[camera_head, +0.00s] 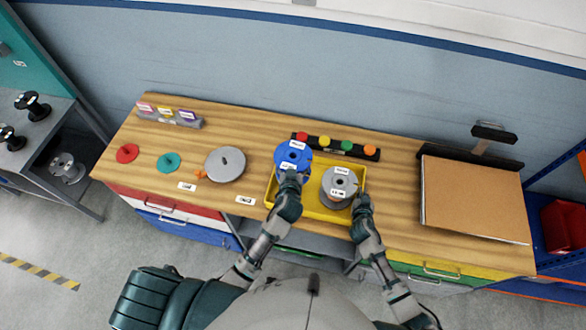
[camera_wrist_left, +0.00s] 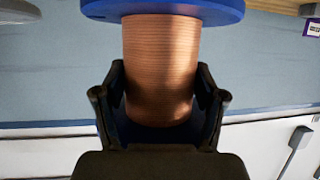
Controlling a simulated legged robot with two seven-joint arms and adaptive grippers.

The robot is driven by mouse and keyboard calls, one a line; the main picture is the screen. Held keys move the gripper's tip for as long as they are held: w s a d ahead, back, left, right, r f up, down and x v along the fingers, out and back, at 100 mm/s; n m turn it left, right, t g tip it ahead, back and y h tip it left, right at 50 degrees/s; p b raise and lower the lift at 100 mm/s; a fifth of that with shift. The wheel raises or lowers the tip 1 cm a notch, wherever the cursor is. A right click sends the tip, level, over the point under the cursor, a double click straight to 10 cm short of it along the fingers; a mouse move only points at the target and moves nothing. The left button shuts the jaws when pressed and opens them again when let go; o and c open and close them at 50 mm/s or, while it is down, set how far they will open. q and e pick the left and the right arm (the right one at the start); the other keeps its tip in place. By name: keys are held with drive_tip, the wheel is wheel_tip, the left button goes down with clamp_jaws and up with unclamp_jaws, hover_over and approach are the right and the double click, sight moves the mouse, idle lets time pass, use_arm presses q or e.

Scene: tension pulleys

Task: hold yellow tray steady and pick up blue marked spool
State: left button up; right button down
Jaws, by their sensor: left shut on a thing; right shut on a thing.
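The spool with the blue flange (camera_head: 293,156) is over the left part of the yellow tray (camera_head: 317,207). Its copper-coloured winding (camera_wrist_left: 160,70) stands between the fingers of my left gripper (camera_wrist_left: 160,98), with the blue flange above them. My left gripper, also in the head view (camera_head: 290,178), is shut on this spool. Whether the spool touches the tray floor is hidden. A grey spool (camera_head: 339,182) with a white label stands in the right part of the tray. My right gripper (camera_head: 361,198) is shut at the tray's right rim; its fingertips are hard to make out.
Behind the tray is a black strip (camera_head: 357,152) with several coloured knobs. A grey disc (camera_head: 225,164), a teal disc (camera_head: 168,162) and a red disc (camera_head: 127,153) lie to the left. A brown board (camera_head: 475,198) lies to the right.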

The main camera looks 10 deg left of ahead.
drive_tip(key=c, duration=1.2)
unclamp_jaws()
drive_tip(key=shift+c, duration=0.2)
